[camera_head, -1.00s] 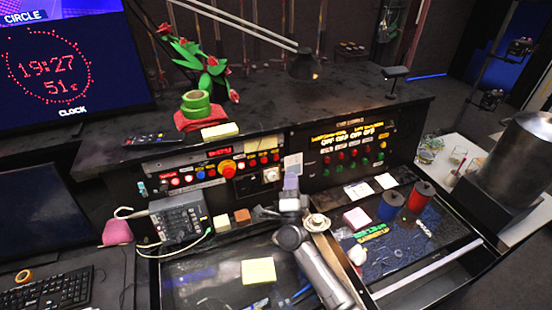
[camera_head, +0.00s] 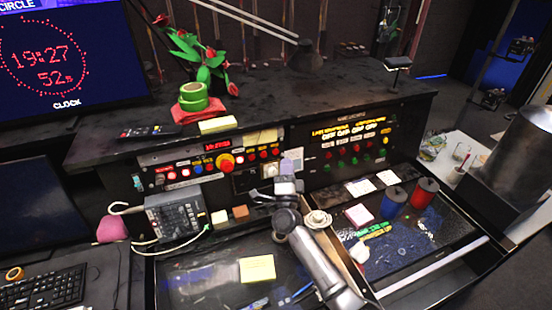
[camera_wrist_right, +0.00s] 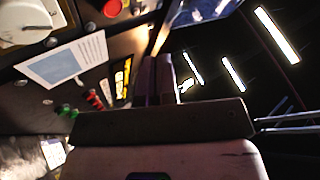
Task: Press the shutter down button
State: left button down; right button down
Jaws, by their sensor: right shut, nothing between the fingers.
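My right gripper (camera_head: 288,168) is in front of the control panels, near the gap between the left panel and the right panel. In the right wrist view its fingers (camera_wrist_right: 160,75) are together and empty. The right panel (camera_head: 313,166) carries rows of red buttons (camera_head: 341,151) and green buttons (camera_head: 341,163) under lit labels. The left panel has a large red knob (camera_head: 226,163) with a yellow base, and several small red and blue buttons (camera_head: 197,169). The labels are too small to tell which one is shutter down. My left gripper is not in view.
A grey control box (camera_head: 175,218) with cables stands left of my arm. A yellow note (camera_head: 257,269) lies on the desk. Blue (camera_head: 392,203) and red (camera_head: 423,194) cylinders stand at the right. A desk lamp (camera_head: 305,58) and tape rolls (camera_head: 193,97) are on the upper shelf.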

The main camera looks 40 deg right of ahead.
aim_at(276, 152)
jog(key=w+b, duration=0.2)
jog(key=w+d+b, duration=0.1)
jog(key=w, duration=0.1)
jog(key=shift+d+f, duration=0.1)
jog(key=shift+f, duration=0.2)
dwell(0.4)
dwell(0.6)
dwell(0.7)
jog(key=shift+w+d+b, duration=0.1)
jog(key=shift+w+b, duration=0.35)
